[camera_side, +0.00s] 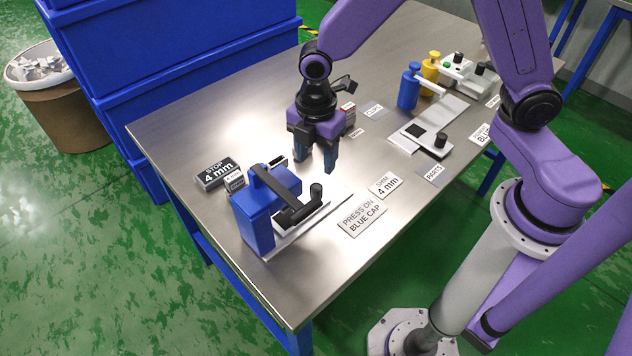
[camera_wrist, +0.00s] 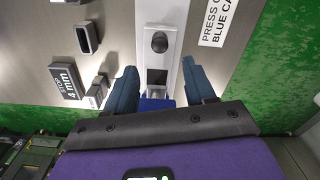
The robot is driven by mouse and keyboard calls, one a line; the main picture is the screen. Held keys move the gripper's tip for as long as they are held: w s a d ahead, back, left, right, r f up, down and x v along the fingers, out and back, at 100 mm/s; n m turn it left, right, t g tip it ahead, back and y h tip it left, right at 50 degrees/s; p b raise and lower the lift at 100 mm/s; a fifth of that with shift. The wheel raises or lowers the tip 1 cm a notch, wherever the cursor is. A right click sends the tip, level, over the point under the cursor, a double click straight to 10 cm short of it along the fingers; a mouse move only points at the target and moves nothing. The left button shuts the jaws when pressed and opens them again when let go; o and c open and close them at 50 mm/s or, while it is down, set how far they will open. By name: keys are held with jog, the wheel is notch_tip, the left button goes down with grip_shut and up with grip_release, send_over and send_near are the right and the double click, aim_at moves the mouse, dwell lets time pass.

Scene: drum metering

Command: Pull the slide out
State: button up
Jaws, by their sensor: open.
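The blue metering unit (camera_side: 262,215) stands at the table's near left, with a black arm across its front. A white slide plate (camera_side: 338,200) extends from its foot, and an upright black knob (camera_side: 316,191) stands over this plate. In the wrist view the pale slide (camera_wrist: 173,18) runs up the picture, with the knob (camera_wrist: 159,42) and a dark square behind it. My gripper (camera_side: 328,166) is open and empty, pointing down beside the unit, its tips apart from the knob. In the wrist view its fingers (camera_wrist: 160,66) lie left and right of the slide's line. The finger tips' height is unclear.
A STOP 4 mm block (camera_side: 215,173) lies left of the unit. A PRESS ON BLUE CAP label (camera_side: 362,216) and a 4 mm label (camera_side: 386,185) lie to its right. Farther back are a blue bottle (camera_side: 408,88), a yellow bottle (camera_side: 430,68) and another knobbed plate (camera_side: 402,141).

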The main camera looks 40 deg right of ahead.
aim_at(317, 186)
notch_tip(317, 186, down, 9)
jog(key=shift+r, duration=0.15)
dwell(0.4)
grip_shut()
jog(key=shift+d, duration=0.15)
